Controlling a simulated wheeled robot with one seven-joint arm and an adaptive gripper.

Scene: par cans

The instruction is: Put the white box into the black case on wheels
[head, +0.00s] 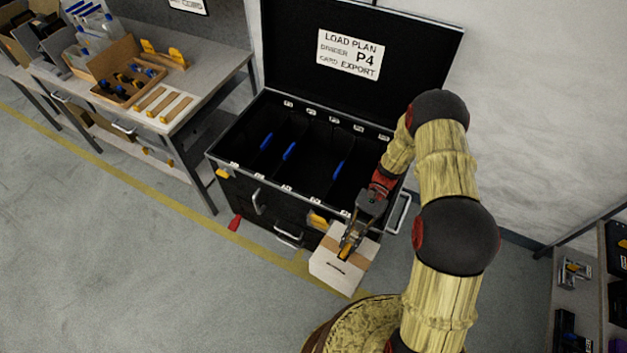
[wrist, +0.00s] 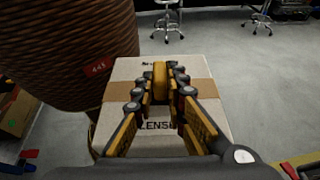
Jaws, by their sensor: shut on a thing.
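The white box (head: 333,271) has a brown band across it and is held in front of the black case's near right corner. In the wrist view the box (wrist: 208,75) fills the middle, with partly hidden dark lettering. My gripper (head: 346,249) is over the box's top; its yellow fingers (wrist: 160,80) are closed together there, on a part they mostly hide. The black case (head: 241,196) stands with its lid up, its inside split by dividers with blue tabs. The box is outside the case. My arm covers the case's right end. The wheels cannot be made out.
A workbench (head: 205,93) with trays of tools stands left of the case. A load-plan sign (head: 349,54) is on the lid. A shelf (head: 577,300) stands at the lower right. A brown ribbed drum-like shape (wrist: 70,50) is close beside the box. The floor at left is clear.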

